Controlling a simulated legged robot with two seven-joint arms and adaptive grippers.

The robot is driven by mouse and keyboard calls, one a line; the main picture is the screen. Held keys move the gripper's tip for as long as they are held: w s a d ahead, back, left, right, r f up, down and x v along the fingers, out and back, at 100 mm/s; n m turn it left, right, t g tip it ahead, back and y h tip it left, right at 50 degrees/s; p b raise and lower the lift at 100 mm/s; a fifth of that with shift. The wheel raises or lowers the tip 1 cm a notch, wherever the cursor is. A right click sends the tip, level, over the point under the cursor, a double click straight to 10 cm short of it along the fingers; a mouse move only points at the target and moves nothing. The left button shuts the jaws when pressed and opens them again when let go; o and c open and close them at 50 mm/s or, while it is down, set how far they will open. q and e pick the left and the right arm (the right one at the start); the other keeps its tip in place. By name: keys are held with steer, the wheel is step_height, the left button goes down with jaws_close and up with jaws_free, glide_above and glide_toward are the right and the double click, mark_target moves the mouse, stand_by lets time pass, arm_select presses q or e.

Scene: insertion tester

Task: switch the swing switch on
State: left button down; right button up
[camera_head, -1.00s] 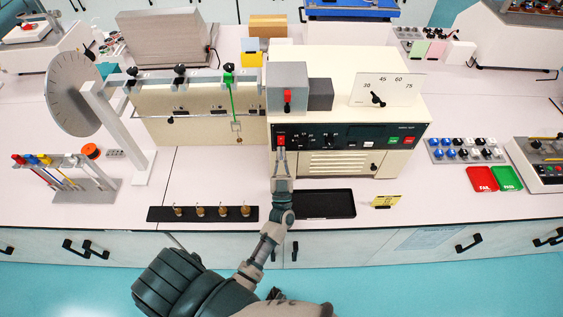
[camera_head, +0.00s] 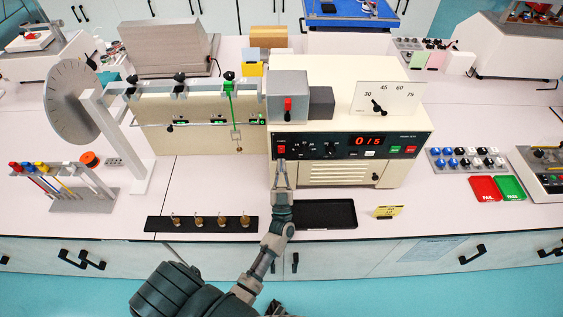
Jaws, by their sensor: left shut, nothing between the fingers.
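The cream tester (camera_head: 395,172) stands in the middle of the bench with a dark front panel (camera_head: 320,145). A red rocker switch (camera_head: 281,149) sits at the panel's left end; it is small, and I cannot tell its tilt. The panel's display (camera_head: 367,140) is lit and reads 015 in red. My left gripper (camera_head: 281,163) is shut and empty, its tips just below the red switch; I cannot tell whether they touch it. A grey box with a red lever (camera_head: 288,103) is on the tester's top left. My right gripper is not in view.
A black tray (camera_head: 325,214) lies right of my left arm, and a dark strip with several brass weights (camera_head: 200,222) lies left of it. A hanging rig (camera_head: 190,122) with small lit green readouts stands left of the tester.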

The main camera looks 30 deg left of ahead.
arm_select(q)
steer(key=v, duration=1)
steer(key=shift+f, duration=0.35)
steer(key=shift+s+d, duration=0.1)
